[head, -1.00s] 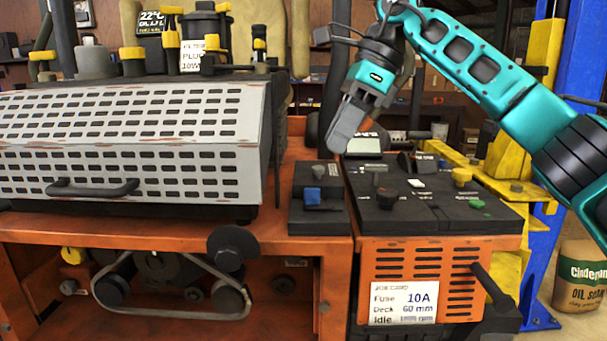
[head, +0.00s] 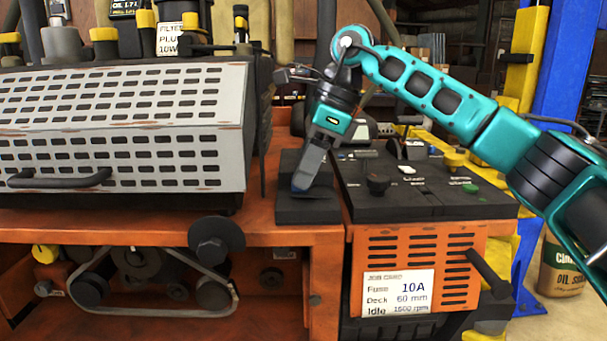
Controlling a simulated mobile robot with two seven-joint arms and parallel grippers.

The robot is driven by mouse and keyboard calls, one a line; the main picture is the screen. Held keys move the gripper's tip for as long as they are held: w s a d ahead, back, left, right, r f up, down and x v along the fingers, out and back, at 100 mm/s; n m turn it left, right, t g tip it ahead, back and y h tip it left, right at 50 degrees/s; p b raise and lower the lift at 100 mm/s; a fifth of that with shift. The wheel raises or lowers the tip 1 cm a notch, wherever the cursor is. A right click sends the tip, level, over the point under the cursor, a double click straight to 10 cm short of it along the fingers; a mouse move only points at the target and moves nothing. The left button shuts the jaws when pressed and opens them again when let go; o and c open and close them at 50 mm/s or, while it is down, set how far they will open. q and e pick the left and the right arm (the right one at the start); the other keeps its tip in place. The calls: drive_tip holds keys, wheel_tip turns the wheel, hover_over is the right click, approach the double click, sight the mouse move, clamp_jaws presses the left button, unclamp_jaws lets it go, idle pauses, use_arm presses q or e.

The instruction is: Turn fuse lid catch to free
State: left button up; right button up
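The black fuse box lid (head: 306,209) lies flat on the orange deck, left of the dark control panel. The small blue catch (head: 300,188) on it is mostly hidden behind my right gripper (head: 304,178), with only a bit of blue showing. My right gripper points down with its fingertips at the catch. Its fingers overlap in this view, so whether they are open or closed on the catch is unclear. My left gripper is out of view.
The dark control panel (head: 417,197) with knobs stands just right of the lid. The grey perforated guard (head: 110,135) rises to the left. A job card (head: 398,290) reads Fuse 10A. A yellow and blue lift post stands at the right.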

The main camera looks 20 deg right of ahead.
drive_tip(key=shift+a+f, duration=0.15)
drive_tip(key=shift+f, duration=0.25)
clamp_jaws()
